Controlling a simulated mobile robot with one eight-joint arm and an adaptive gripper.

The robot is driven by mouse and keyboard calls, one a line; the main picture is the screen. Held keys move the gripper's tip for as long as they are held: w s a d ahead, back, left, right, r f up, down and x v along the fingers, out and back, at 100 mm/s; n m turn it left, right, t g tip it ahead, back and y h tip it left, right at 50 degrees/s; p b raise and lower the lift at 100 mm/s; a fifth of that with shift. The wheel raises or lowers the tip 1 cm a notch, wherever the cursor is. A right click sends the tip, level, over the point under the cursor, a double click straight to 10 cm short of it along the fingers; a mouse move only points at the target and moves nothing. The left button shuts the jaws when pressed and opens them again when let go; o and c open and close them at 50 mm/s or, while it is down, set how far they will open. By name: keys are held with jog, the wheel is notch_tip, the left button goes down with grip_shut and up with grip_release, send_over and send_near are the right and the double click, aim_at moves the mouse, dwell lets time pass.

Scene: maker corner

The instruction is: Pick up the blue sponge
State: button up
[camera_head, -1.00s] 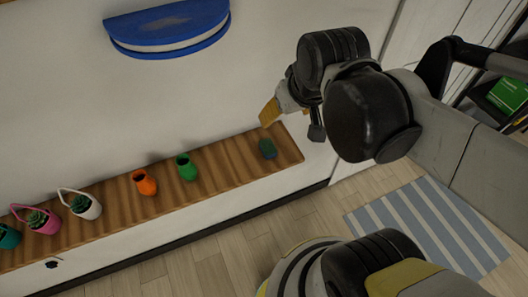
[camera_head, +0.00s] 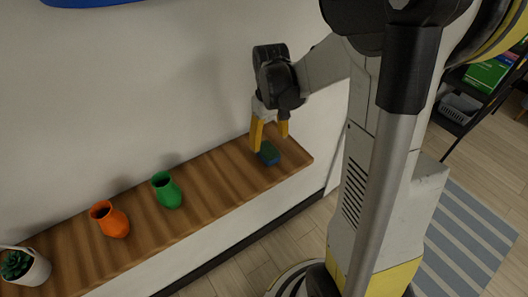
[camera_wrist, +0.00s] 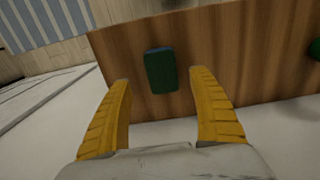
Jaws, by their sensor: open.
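The blue sponge (camera_head: 268,153), with a green layer on it, lies on the wooden shelf (camera_head: 219,178) near its right end. It also shows in the wrist view (camera_wrist: 161,71), upright in the picture and beyond the fingertips. My gripper (camera_head: 269,143) is above the sponge with its yellow fingers pointing down. In the wrist view my gripper (camera_wrist: 160,78) is open, one finger on each side of the sponge's line. No contact with the sponge shows. In the head view the left finger partly covers the sponge's left side.
A green vase (camera_head: 168,191) and an orange vase (camera_head: 111,220) stand on the shelf to the left. A white basket with a plant (camera_head: 27,268) is farther left. The wall (camera_head: 190,90) is close behind. The shelf around the sponge is clear.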

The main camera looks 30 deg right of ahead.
aim_at(268, 149)
notch_tip(268, 149, down, 6)
jog(key=shift+w+a+r+b, duration=0.15)
jog(key=shift+b, duration=0.8)
jog(key=c, duration=0.8)
